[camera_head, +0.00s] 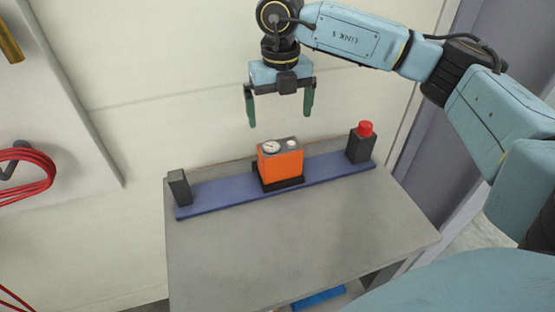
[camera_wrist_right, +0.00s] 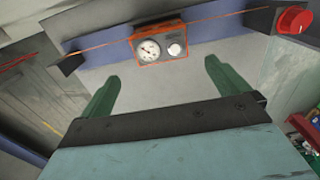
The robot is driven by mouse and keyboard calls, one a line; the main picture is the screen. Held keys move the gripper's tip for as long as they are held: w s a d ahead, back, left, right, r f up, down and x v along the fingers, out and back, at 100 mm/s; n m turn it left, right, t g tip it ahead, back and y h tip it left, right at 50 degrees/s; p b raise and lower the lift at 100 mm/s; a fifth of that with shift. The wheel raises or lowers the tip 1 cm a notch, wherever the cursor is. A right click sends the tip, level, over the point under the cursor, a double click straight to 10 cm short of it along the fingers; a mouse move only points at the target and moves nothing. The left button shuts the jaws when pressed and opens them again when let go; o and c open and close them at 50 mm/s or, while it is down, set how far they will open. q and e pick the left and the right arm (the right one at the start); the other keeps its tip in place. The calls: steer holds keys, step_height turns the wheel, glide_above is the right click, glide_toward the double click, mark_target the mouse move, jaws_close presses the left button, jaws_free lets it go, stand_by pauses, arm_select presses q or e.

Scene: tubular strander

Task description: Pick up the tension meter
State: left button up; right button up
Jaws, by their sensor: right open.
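The tension meter (camera_head: 281,161) is an orange box with a round dial and a pale knob on top. It stands upright in a black holder (camera_head: 283,185) on a blue strip at the back of a grey table. It also shows in the right wrist view (camera_wrist_right: 159,45), near the top edge, beyond the fingertips. My right gripper (camera_head: 281,122) hangs above the meter, pointing down, with its green fingers wide apart. Nothing is between the fingers, and they do not touch the meter. The fingers also show in the right wrist view (camera_wrist_right: 163,70). My left gripper is not in view.
The blue strip (camera_head: 222,193) carries a black block (camera_head: 179,187) at its left end and a black post with a red button (camera_head: 365,129) at its right end. The grey table top (camera_head: 290,240) in front is clear. A red cable coil (camera_head: 28,172) hangs at the left. A wall stands behind.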

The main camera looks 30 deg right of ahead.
mark_target(280, 146)
step_height(280, 146, down, 13)
steer(key=shift+r, duration=0.15)
stand_by(0.4)
steer(key=c, duration=1)
steer(key=shift+w+r, duration=0.1)
steer(key=shift+r, duration=0.1)
steer(key=shift+c, duration=0.4)
